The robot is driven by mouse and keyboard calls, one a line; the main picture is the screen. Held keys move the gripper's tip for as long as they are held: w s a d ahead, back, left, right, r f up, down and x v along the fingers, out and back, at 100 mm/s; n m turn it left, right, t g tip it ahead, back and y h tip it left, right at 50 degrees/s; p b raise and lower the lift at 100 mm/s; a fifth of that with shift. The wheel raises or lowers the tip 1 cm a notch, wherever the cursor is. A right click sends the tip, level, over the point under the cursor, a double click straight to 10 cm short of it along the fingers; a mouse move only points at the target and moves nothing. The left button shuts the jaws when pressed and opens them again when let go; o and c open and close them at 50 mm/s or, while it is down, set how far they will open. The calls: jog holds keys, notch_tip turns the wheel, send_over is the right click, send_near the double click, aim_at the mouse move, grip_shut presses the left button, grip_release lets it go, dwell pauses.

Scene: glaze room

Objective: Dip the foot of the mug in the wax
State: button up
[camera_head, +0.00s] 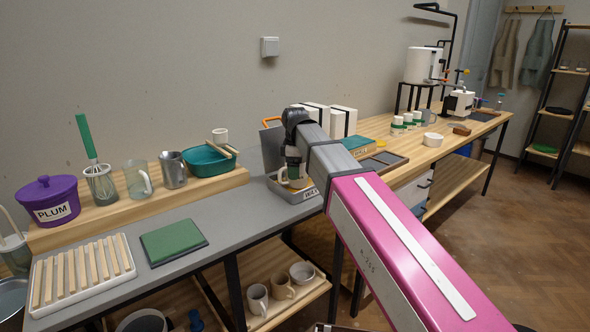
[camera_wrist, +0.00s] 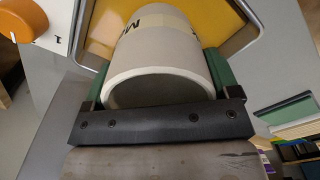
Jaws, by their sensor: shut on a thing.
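A pale grey mug (camera_wrist: 150,68) with a beige band and dark lettering is between the two green fingers of my gripper (camera_head: 293,164). In the wrist view its round end faces the camera and its other end points at the yellow wax (camera_wrist: 265,22). The wax lies in a grey metal pan (camera_head: 300,197) with a label on its front. In the head view my gripper is above the pan, with the mug (camera_head: 296,183) low over or in it. My arm hides part of this, and I cannot tell whether the foot touches the wax.
An orange knob (camera_wrist: 22,20) is beside the pan. To the left are a green mat (camera_head: 173,241), a teal basin (camera_head: 209,160), a metal jug (camera_head: 173,169) and a slatted rack (camera_head: 83,275). A green box (camera_head: 356,146) and a dark tray (camera_head: 382,161) are to the right.

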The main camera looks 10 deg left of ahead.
jog(key=shift+r, duration=0.15)
jog(key=shift+r, duration=1.35)
dwell(0.4)
notch_tip(320, 180, up, 7)
dwell(0.8)
dwell(0.3)
